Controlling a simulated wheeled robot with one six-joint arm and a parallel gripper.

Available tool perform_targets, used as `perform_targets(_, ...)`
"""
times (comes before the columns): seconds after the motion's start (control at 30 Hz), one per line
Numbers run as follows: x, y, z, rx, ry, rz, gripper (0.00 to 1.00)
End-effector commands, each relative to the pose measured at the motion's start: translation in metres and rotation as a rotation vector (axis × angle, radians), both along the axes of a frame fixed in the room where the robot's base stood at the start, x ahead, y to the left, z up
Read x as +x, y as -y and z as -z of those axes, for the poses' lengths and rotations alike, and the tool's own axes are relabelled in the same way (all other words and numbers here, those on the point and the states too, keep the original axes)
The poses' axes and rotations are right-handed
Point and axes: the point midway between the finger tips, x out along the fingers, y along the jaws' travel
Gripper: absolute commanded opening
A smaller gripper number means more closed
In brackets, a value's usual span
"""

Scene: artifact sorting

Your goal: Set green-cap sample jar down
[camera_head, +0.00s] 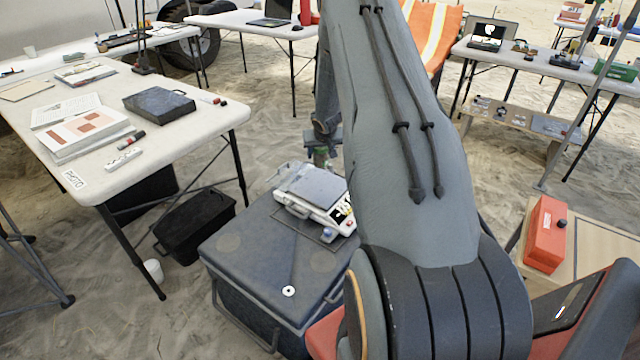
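My gripper (321,146) shows only in part, small and dark, just behind the digital scale (312,190) and left of my large grey arm link, which hides much of it. A small greenish patch shows at the gripper's lower end. I cannot tell whether it is the green-cap sample jar or whether the fingers are open or shut. No jar can be clearly made out. The scale, white with a grey plate, sits on a dark grey case (240,248), and its plate looks empty.
A small white ring (289,291) lies on the case's front part. The left table (185,150) holds papers, a dark box (159,104) and markers. A red box (545,234) stands on a wooden surface at right. A black crate (195,222) sits on the sand.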

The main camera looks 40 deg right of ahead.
Motion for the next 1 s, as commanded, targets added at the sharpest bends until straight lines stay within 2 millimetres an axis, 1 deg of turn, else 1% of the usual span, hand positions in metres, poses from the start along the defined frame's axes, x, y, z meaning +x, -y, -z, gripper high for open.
perform_targets(0.03, 0.001, 0.000, 0.006, 0.000, 0.000, 0.001, 0.21)
perform_targets(0.4, 0.001, -0.001, 0.049, 0.001, -0.001, 0.001, 0.21)
perform_targets(0.5, 0.001, -0.001, 0.056, 0.002, 0.000, 0.000, 0.21)
perform_targets(0.67, 0.001, -0.001, 0.063, 0.001, 0.000, -0.001, 0.21)
perform_targets(0.9, 0.000, -0.001, 0.093, 0.002, -0.001, -0.001, 0.21)
perform_targets(1.0, 0.001, -0.001, 0.098, 0.001, 0.000, -0.001, 0.21)
